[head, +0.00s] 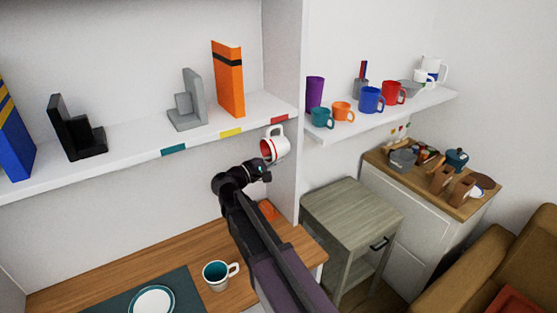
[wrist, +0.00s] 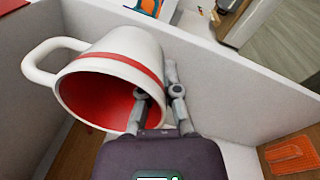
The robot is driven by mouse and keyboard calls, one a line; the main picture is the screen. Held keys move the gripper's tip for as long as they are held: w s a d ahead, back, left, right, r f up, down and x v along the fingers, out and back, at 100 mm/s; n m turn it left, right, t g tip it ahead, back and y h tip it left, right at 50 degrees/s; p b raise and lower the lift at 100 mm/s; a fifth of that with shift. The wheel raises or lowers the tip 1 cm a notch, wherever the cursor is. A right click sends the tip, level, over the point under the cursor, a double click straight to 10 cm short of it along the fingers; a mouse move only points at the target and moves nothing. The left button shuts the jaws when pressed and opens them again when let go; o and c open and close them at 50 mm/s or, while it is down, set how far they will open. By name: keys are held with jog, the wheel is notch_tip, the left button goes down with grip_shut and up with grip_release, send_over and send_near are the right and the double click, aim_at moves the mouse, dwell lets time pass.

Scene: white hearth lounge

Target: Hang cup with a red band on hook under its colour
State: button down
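The white cup with a red band and red inside (head: 276,152) is held in the air, tilted, below the shelf's front edge, its handle uppermost in the head view. In the wrist view the cup (wrist: 135,45) fills the upper left, with its handle at the left. My gripper (head: 262,168) is shut on the cup's wall near the rim; its fingers also show in the wrist view (wrist: 160,95). The shelf edge bears a teal mark (head: 173,149), a yellow mark (head: 231,133) and a red mark (head: 278,119). The cup is just under the red mark. I cannot make out the hooks.
A white upright panel (head: 284,180) stands close right of the cup. A white cup with teal inside (head: 216,276) and a plate (head: 152,301) on a teal mat are on the wooden desktop below. An orange item (head: 267,209) lies near the panel. Books and bookends stand on the shelf.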

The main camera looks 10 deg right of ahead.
jog(key=shift+w+a+f, duration=0.1)
jog(key=shift+w+a, duration=0.35)
jog(key=shift+w, duration=0.95)
jog(key=shift+w+a+f, duration=0.1)
jog(key=shift+w+a, duration=0.4)
jog(key=shift+w, duration=0.95)
jog(key=shift+w+a+f, duration=0.1)
jog(key=shift+w+a, duration=0.35)
jog(key=shift+w, duration=0.95)
jog(key=shift+w+a+f+b, duration=0.15)
jog(key=shift+w+f+b, duration=0.35)
jog(key=shift+b, duration=0.25)
jog(key=c, duration=0.7)
grip_release()
jog(key=shift+b+v, duration=0.4)
jog(key=shift+v, duration=2.6)
